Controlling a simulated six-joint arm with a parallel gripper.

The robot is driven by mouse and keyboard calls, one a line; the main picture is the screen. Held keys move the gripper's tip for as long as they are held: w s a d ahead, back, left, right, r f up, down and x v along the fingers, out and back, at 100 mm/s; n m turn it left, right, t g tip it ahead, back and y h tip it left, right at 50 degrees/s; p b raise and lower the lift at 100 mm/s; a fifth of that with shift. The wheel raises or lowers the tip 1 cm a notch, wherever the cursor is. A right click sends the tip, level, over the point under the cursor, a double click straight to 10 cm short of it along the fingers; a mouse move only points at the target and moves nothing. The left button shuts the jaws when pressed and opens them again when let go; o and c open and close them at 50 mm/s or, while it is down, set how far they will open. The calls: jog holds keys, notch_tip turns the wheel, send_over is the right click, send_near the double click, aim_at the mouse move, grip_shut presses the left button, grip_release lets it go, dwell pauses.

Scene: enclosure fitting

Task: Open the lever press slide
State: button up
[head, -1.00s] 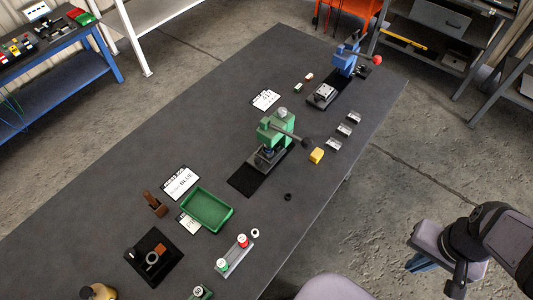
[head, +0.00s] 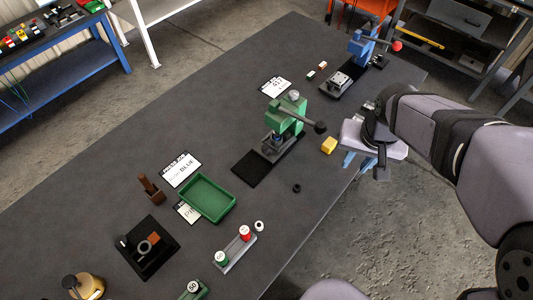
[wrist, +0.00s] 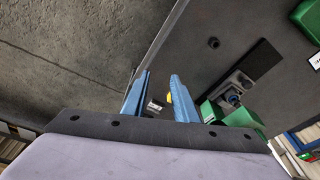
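A green lever press (head: 287,118) stands mid-table, its lever ending in a black knob (head: 320,127). Its dark slide base (head: 254,168) extends toward the lower left, with a small part under the press head. It also shows in the wrist view (wrist: 212,112). A blue lever press (head: 361,46) with a red knob (head: 396,46) stands at the far end on a dark base with a metal block (head: 340,80). My gripper (head: 358,160) is by the table's right edge, right of the green press and apart from it. Its blue fingers (wrist: 158,88) are open and empty.
A yellow block (head: 329,145) lies between the green press and my gripper. A black ring (head: 297,188) lies in front of the press. A green tray (head: 208,222) and cards (head: 182,168) are to the left. My arm hides part of the right edge.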

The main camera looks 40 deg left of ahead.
aim_at(265, 148)
jog(key=s+a+f+n+t+y+b, duration=0.1)
jog(key=s+a+n+b, duration=0.2)
jog(key=a, duration=0.8)
jog(key=s+a+f+n+y+b, duration=0.15)
jog(key=s+a, duration=0.35)
jog(key=a, duration=0.6)
jog(key=shift+h, duration=0.25)
jog(key=shift+w+p+x, duration=0.15)
jog(key=shift+p+x, duration=0.1)
jog(key=shift+x, duration=1.55)
jog(key=shift+w+p+x, duration=0.15)
jog(key=shift+p+x, duration=0.05)
jog(key=shift+x, duration=1.65)
jog(key=shift+d, duration=0.2)
grip_shut()
